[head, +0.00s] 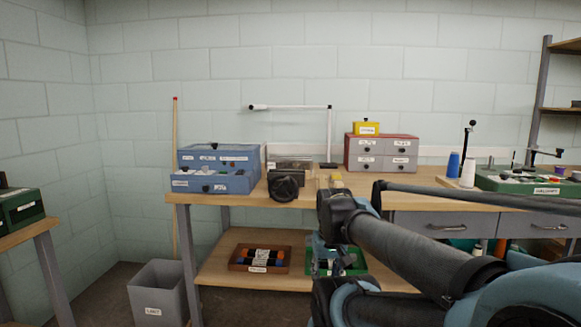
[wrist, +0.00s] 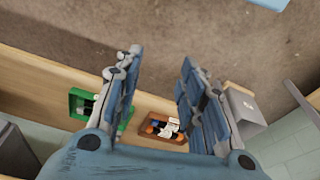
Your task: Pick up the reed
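I cannot make out the reed for certain in either view. A grey, partly see-through piece (head: 290,163) stands on the workbench (head: 240,197) behind a dark round part (head: 284,188); I cannot tell whether it is the reed. My gripper (wrist: 161,60) is open and empty in the wrist view, its two blue-grey fingers wide apart. It points down past the bench's lower shelf (wrist: 50,75) toward the floor. In the head view my arm reaches to the bench front and largely hides the gripper.
The lower shelf holds a brown tray of spools (head: 233,264) and a green tray (head: 361,268), partly hidden by my arm. A grey bin (head: 158,290) stands left.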

